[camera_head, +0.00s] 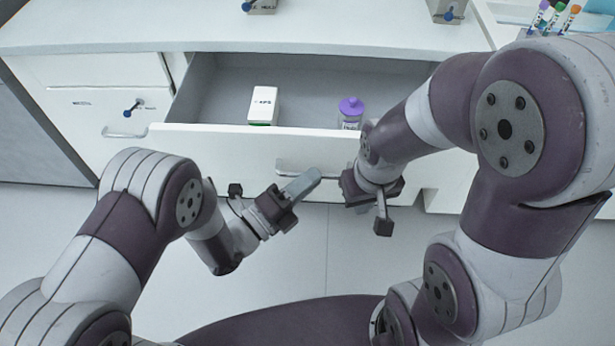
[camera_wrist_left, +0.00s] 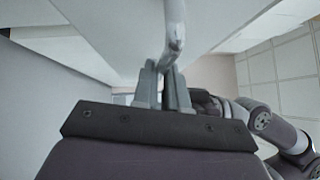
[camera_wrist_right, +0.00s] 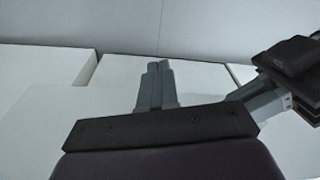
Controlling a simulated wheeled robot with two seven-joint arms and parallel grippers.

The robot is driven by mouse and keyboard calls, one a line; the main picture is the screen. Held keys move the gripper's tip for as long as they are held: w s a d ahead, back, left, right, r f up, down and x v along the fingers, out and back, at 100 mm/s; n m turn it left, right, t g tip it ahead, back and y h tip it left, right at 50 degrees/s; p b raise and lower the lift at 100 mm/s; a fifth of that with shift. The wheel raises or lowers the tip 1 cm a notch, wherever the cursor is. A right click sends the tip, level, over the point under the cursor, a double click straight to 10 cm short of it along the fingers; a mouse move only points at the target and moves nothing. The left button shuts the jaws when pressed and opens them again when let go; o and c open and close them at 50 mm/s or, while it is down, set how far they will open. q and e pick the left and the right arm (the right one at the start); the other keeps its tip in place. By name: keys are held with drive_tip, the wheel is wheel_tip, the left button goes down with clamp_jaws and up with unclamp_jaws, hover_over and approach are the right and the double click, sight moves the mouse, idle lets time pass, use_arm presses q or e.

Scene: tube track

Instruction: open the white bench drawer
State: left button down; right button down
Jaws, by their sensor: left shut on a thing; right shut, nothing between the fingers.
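The white bench drawer (camera_head: 225,140) is pulled out, and its grey inside shows in the head view. Its bar handle (camera_head: 285,167) is on the front panel; in the left wrist view the handle (camera_wrist_left: 175,30) runs down to the fingertips. My left gripper (camera_head: 300,186) is shut on this handle; it also shows in the left wrist view (camera_wrist_left: 163,85). My right gripper (camera_head: 383,222) is in front of the drawer's right part, shut and empty; its closed fingers show in the right wrist view (camera_wrist_right: 155,85).
A white box (camera_head: 263,104) and a purple-capped jar (camera_head: 350,112) stand inside the drawer. A closed cabinet front with its own handle (camera_head: 125,132) and a blue-tipped knob is at the left. The white benchtop (camera_head: 330,30) lies above. The floor (camera_head: 310,270) in front is clear except for my arms.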

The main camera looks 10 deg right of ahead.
use_arm(q)
drive_tip(key=c, duration=1.2)
unclamp_jaws()
drive_tip(key=shift+o, duration=0.2)
drive_tip(key=p+v, duration=0.1)
drive_tip(key=v, duration=1.1)
drive_tip(key=shift+s+a, duration=0.25)
drive_tip(key=shift+a, duration=0.05)
